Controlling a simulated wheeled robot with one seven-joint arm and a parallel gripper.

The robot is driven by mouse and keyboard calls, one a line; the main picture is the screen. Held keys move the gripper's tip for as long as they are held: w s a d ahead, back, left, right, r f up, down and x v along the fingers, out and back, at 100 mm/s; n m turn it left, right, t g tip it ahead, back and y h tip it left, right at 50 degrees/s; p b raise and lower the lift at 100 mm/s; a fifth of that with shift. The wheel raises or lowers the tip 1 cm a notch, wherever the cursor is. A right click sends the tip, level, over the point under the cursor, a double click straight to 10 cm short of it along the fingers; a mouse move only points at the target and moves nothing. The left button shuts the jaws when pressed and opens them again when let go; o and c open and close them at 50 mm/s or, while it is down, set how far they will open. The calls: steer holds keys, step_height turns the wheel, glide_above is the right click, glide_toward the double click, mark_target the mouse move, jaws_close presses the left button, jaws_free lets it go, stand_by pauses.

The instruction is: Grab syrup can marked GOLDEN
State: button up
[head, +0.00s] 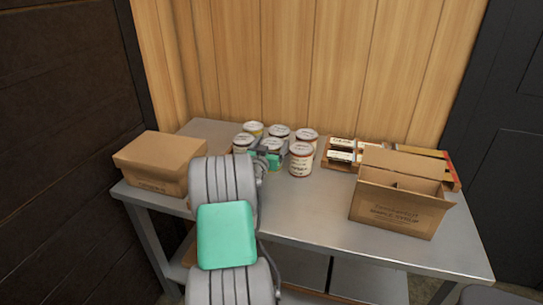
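Several syrup cans with white lids stand in a cluster at the back middle of the metal table. They include a front right can (301,159), a back right can (307,136), a back middle can (279,131), a can with a yellowish side (253,129) and a left can (243,141). The labels are too small to read, so I cannot tell which is marked GOLDEN. My gripper (266,159) is at the front of the cluster, by the front middle can (271,146). My arm hides part of it, and whether it holds that can does not show.
The metal table (300,220) is against a wooden wall. A closed cardboard box (160,163) stands at the left and an open, divided box (400,205) at the right. Behind it lies a wooden tray (329,161) with small boxes (342,149). The front middle is clear.

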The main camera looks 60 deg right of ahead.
steer(key=c, duration=1.6)
steer(key=shift+r, duration=0.2)
steer(key=shift+c, duration=0.3)
